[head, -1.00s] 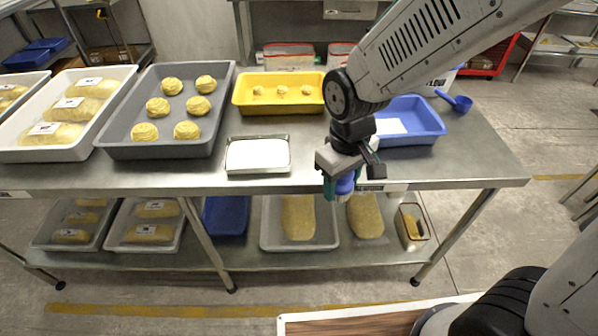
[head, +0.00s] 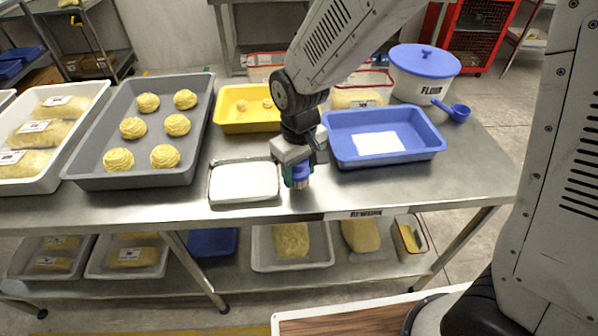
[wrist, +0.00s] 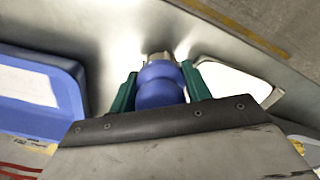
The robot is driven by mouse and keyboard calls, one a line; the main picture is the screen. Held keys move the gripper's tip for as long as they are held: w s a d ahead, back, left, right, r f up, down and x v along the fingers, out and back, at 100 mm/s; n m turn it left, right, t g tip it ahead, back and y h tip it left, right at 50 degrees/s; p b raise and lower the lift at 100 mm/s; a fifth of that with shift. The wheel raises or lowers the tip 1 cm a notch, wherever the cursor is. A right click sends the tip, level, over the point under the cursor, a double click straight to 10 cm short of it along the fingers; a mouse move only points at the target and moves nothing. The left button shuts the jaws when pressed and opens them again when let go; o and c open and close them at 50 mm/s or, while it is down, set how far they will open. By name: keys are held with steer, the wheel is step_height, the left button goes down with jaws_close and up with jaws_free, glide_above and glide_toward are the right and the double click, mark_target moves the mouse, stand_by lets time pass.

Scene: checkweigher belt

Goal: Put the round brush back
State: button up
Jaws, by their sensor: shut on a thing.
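The round brush (wrist: 159,83) has a rounded blue handle and a metal collar. My gripper (head: 298,178) is shut on its blue handle, with a green finger on each side in the wrist view (wrist: 158,90). In the head view the brush (head: 300,170) hangs roughly upright over the steel table (head: 255,218), near the front edge. I cannot tell whether its lower end touches the table. A shallow metal tray (head: 214,190) with a white surface lies just left of it. A blue tray (head: 437,145) with a white sheet lies to its right.
A grey tray (head: 68,172) of dough rounds and a yellow tray (head: 230,128) stand left and behind. A flour tub (head: 424,88) and blue scoop (head: 458,112) are at the back right. A small label (head: 352,214) is on the front edge. Bare steel lies right of the brush.

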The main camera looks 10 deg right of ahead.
steer(key=shift+w+d+f, duration=0.1)
steer(key=shift+d+f, duration=0.1)
steer(key=shift+f, duration=0.35)
steer(key=shift+w+d+f, duration=0.1)
steer(key=shift+d+f, duration=0.1)
steer(key=shift+f, duration=0.35)
steer(key=shift+s+f, duration=0.1)
steer(key=shift+f, duration=0.05)
steer(key=o, duration=1)
steer(key=shift+c, duration=0.2)
step_height(320, 180, up, 12)
steer(key=shift+r, duration=0.2)
